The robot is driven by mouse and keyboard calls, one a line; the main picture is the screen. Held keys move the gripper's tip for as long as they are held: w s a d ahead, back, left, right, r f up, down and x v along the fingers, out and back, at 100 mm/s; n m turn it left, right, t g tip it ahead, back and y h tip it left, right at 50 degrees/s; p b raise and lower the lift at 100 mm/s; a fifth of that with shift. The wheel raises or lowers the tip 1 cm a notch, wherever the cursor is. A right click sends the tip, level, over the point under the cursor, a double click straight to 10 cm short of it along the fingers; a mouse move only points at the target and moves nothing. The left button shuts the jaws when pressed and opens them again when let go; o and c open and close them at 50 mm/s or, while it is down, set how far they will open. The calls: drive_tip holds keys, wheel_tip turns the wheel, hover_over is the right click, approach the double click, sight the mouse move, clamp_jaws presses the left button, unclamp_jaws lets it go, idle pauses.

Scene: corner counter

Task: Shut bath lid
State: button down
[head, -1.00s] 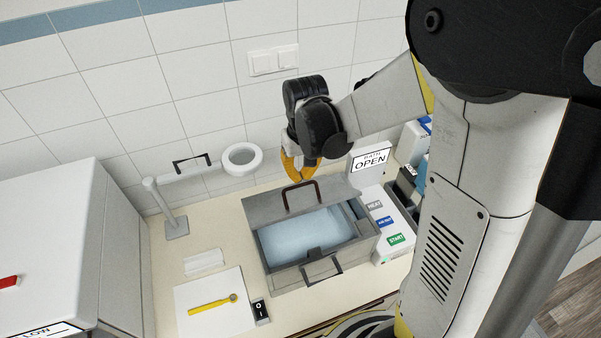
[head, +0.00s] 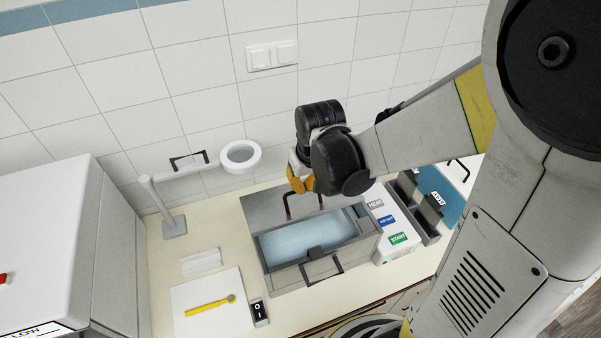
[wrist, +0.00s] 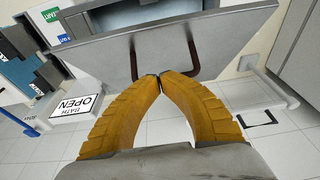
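The bath (head: 308,240) is a grey box with pale blue liquid inside, standing on the counter. Its lid (head: 268,208) is raised at the back, with a dark handle (head: 287,208) on it; the lid also shows in the wrist view (wrist: 228,38). My gripper (head: 300,182) is at the lid's back upper side. In the wrist view my gripper (wrist: 160,78) has its yellow fingertips together beside the lid handle (wrist: 192,72), between its two legs. I see nothing held between the tips.
A white panel with HEAT, blue and START labels (head: 392,230) is right of the bath, with grey bins (head: 420,205) beyond. A stand with a white ring (head: 240,156) is at the back left. A white sheet with a yellow tool (head: 210,306) and a black switch (head: 259,312) lie front left.

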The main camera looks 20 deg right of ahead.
drive_tip(key=s+f+t+b, duration=0.3)
drive_tip(key=s+f+b, duration=0.3)
drive_tip(key=f+b, duration=0.4)
drive_tip(key=shift+s+f, duration=0.3)
drive_tip(key=shift+f, duration=0.05)
drive_tip(key=shift+r, duration=0.1)
